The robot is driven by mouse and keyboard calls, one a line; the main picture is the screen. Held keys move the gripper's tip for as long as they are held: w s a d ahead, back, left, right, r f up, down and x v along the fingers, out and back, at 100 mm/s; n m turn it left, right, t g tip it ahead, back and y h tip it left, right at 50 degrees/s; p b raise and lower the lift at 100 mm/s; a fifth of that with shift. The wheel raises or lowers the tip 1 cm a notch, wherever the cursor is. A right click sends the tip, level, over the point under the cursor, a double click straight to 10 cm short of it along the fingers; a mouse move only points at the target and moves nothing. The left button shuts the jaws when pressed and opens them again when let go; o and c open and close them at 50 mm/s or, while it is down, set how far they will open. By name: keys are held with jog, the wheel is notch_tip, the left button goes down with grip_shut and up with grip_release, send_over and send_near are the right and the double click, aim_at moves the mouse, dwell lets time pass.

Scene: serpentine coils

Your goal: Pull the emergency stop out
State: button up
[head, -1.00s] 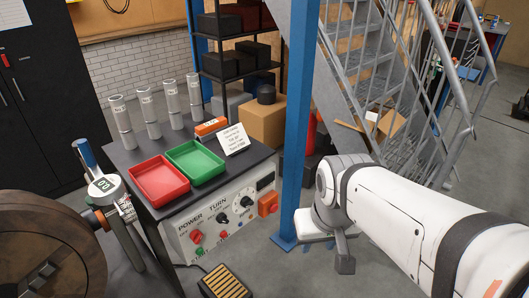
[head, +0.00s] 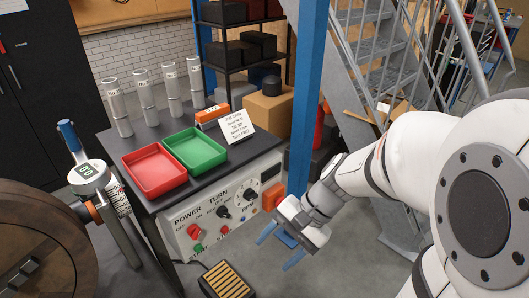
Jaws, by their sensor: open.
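A grey control panel (head: 215,222) forms the front of the bench. An orange box (head: 273,195) on its right end looks like the emergency stop housing; its button is too small to make out. A red knob (head: 195,231) sits under POWER, and a black knob (head: 223,212) under TURN. My gripper (head: 280,246) is open and empty, its two blue fingers apart. In the picture it is below and right of the orange box, in front of the blue post's foot, and appears clear of the panel.
A blue post (head: 306,100) stands right of the bench. Red (head: 154,190) and green (head: 222,166) trays, a white card (head: 239,132) and several clear cylinders stand on the bench top. A striped pedal (head: 227,282) lies on the floor. A large brown wheel (head: 35,240) is at left.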

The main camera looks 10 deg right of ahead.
jog(key=w+a+f+m+t+y+b, duration=0.2)
jog(key=w+f+m+y+b, duration=0.1)
jog(key=w+f+m+y, duration=0.25)
jog(key=m+t+h+b, duration=0.2)
jog(key=m+t+b, duration=0.5)
jog(key=m+t, duration=0.9)
send_near(277, 200)
jog(key=w+a+m+g, duration=0.2)
jog(key=w, duration=0.5)
jog(key=shift+a+b, duration=0.35)
jog(key=shift+a, duration=0.05)
jog(key=shift+r, duration=0.1)
